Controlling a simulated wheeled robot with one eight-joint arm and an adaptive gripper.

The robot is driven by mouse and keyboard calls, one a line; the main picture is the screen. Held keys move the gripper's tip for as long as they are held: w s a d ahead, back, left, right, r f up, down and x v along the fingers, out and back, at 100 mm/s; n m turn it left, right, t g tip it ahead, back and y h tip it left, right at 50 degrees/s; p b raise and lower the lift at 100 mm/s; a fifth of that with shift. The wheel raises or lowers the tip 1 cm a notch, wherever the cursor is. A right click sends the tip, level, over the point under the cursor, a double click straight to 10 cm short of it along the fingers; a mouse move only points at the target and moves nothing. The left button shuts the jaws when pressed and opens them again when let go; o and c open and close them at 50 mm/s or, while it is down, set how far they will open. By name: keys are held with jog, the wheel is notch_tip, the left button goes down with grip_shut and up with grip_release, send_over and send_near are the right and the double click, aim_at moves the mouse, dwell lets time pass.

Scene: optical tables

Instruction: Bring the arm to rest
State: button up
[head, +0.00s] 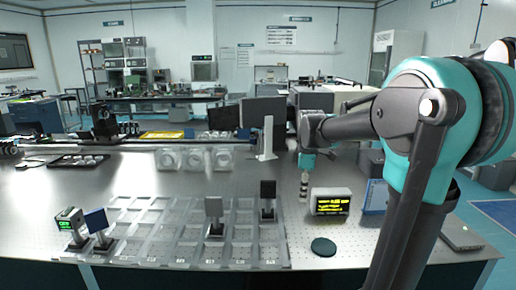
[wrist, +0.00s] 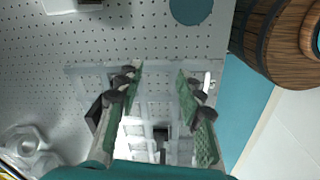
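My arm reaches from the right side of the head view across to the middle of the table. My gripper (head: 304,192) hangs pointing down above the metal table (head: 95,185), left of the box with the yellow display. In the wrist view my gripper (wrist: 158,82) has its two green-padded fingers spread wide apart. Nothing is held between them. The pale compartment tray (wrist: 88,72) shows below and between the fingers, apart from them.
The grey tray (head: 150,203) holds upright mounted plates (head: 214,207). A display box (head: 331,202) and dark disc (head: 323,247) lie to its right. Clear ring mounts (head: 195,160) stand behind. In the wrist view, a brown barrel-like shape (wrist: 265,45) is at right; I cannot tell what it is.

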jog(key=s+d+f+m+t, duration=0.1)
jog(key=s+f+m, duration=0.4)
jog(key=s+f, duration=0.1)
jog(key=s+d+f+m+t, duration=0.1)
jog(key=s+f+m, duration=0.4)
jog(key=s+f, duration=0.1)
jog(key=s+d+f+m+t, duration=0.1)
jog(key=s+f+m, duration=0.4)
jog(key=s+f, duration=0.1)
jog(key=shift+s+t, duration=0.3)
jog(key=shift+s, duration=0.3)
